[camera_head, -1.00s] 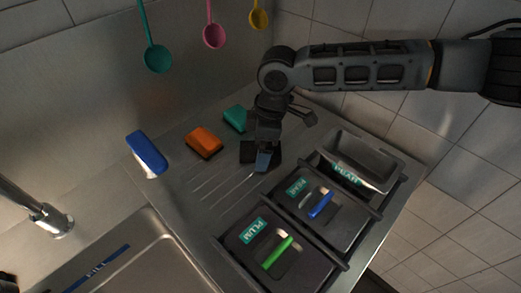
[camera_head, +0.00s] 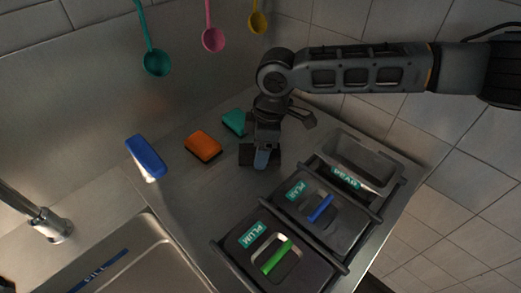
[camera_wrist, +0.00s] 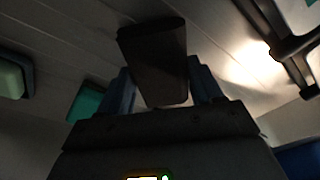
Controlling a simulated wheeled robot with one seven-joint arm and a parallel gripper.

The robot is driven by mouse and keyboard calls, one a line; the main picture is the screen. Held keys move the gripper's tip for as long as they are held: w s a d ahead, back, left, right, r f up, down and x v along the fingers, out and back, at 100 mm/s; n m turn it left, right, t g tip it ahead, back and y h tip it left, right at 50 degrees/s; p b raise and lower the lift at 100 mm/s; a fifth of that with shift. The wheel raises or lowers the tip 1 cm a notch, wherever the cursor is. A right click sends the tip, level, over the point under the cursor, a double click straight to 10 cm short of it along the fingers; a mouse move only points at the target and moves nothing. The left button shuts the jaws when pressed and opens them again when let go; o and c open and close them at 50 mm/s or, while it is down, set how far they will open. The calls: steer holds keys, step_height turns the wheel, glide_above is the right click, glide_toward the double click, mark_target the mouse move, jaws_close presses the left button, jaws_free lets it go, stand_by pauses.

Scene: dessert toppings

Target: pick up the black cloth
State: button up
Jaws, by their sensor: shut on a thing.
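The black cloth (camera_head: 247,155) is a small dark block-like piece on the steel counter, at the middle of the head view. My gripper (camera_head: 262,158) points down onto it and hides part of it. In the wrist view the cloth (camera_wrist: 155,62) sits between the two blue-grey fingers of my gripper (camera_wrist: 160,90), which are shut on it from both sides. I cannot tell whether the cloth is clear of the counter.
An orange sponge (camera_head: 203,146) and a teal sponge (camera_head: 235,122) lie left of my gripper. A blue-topped block (camera_head: 146,157) is farther left. Lidded black bins (camera_head: 318,215) and an open bin (camera_head: 359,160) stand right. The sink (camera_head: 140,262) is at lower left.

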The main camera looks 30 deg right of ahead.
step_height(320, 180, up, 3)
steer(key=shift+r+b, duration=0.1)
steer(key=shift+b, duration=0.3)
steer(key=s+d+r+b, duration=0.2)
steer(key=s+d+r, duration=0.4)
steer(key=d, duration=0.4)
steer(key=shift+r, duration=0.75)
